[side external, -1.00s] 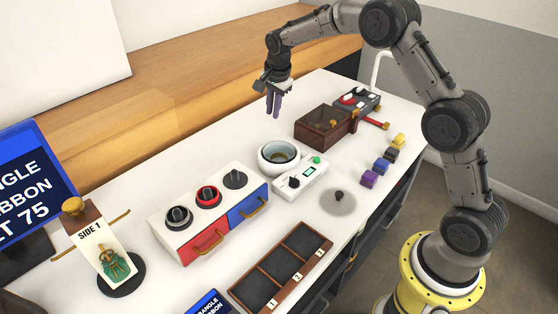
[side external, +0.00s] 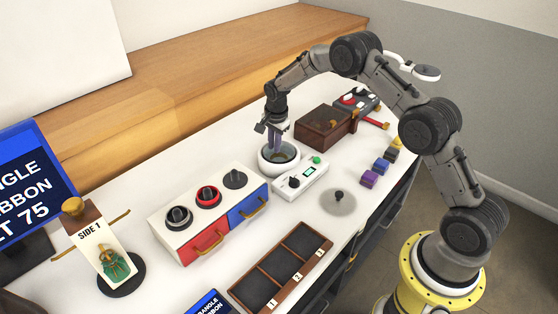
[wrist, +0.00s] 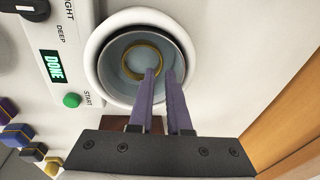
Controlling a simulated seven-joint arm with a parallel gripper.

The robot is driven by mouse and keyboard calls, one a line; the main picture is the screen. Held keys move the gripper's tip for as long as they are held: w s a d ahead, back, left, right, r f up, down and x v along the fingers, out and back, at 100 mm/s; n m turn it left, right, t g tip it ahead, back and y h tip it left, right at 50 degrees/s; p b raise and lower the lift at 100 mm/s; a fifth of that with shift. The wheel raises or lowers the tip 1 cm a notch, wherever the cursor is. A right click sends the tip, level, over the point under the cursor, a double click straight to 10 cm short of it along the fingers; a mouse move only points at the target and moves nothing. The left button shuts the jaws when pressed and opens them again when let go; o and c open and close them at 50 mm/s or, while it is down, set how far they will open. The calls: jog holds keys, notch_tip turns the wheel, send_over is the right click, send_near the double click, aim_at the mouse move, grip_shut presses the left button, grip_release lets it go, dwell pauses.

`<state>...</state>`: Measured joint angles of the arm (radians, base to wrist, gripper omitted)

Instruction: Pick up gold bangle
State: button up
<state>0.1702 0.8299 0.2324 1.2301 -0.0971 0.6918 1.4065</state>
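The gold bangle (wrist: 123,58) lies as a thin ring inside a round white bowl (wrist: 91,65) with a grey inside, seen in the wrist view. In the side view the bowl (side external: 263,165) stands mid-table, and I cannot make out the bangle clearly there. My gripper (wrist: 160,73) points down over the bowl, its two purple fingers parted with a gap between them and nothing held. The fingertips overlap the bangle's near right edge in the wrist view. In the side view my gripper (side external: 277,150) is at the bowl's mouth; I cannot tell whether it touches the bangle.
A white control box (side external: 300,178) reading DONE stands right beside the bowl. A dark brown box (side external: 322,127) is behind it. The dial unit with red and blue drawers (side external: 207,212) is to the left. A three-compartment tray (side external: 262,268) lies in front. A grey disc (side external: 339,204) lies at right.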

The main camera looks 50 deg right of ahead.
aim_at(273, 159)
jog(key=shift+w+f, duration=0.15)
jog(key=shift+f, duration=0.75)
jog(key=shift+w+f, duration=0.15)
jog(key=shift+f, duration=0.75)
grip_shut()
jog(key=shift+r, duration=0.1)
